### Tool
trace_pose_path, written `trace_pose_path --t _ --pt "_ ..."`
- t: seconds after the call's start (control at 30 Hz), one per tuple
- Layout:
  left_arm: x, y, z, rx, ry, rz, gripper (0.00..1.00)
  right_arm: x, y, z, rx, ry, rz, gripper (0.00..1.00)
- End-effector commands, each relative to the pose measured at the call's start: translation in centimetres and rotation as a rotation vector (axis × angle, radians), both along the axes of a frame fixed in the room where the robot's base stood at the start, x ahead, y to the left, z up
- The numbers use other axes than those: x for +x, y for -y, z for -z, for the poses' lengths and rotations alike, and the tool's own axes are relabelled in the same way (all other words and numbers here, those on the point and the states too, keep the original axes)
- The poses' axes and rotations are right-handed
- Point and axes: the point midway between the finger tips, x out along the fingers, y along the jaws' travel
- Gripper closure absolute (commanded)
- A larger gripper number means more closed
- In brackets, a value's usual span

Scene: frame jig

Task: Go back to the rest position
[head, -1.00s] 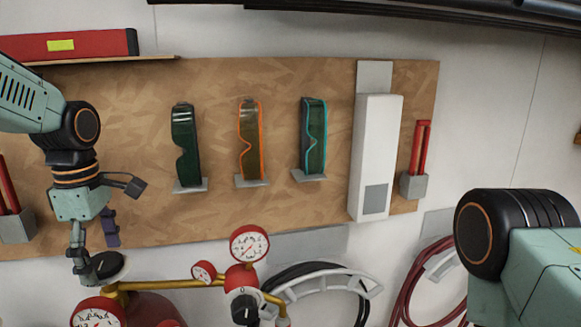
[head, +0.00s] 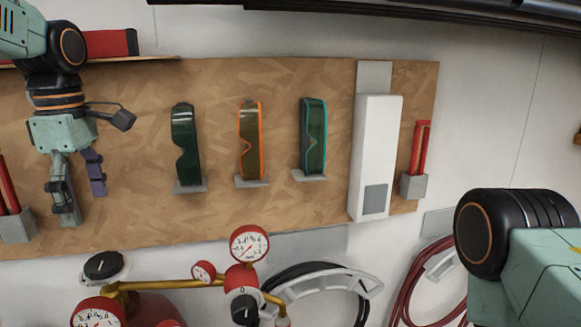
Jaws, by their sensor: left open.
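My left gripper (head: 82,205) hangs at the left of the head view, in front of the brown board. Its two fingers point down and are apart, with nothing between them. It is above the black-topped valve knob (head: 104,265) and apart from it. My right arm shows at the lower right edge, but its gripper is out of view.
Three pairs of safety glasses (head: 186,147) hang on the board (head: 285,215), beside a white box (head: 375,160). Red-handled tools (head: 421,150) sit in grey holders. Below are gauges (head: 249,244), brass pipework and coiled hoses (head: 430,285). A shelf with a red case (head: 108,43) is behind my left arm.

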Motion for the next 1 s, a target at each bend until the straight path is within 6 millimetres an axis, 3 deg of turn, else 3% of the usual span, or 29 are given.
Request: trace_pose_path --t 0.6,1.0 --pt "-0.2 0.0 10.8 -0.002 -0.005 -0.001 0.2 0.0 0.0 0.0 0.0 -0.001 0.0 0.38" --pt "0.0 0.0 10.3 -0.001 0.0 0.33 0.2 0.0 0.0 0.0 0.0 0.0 0.0 0.38"
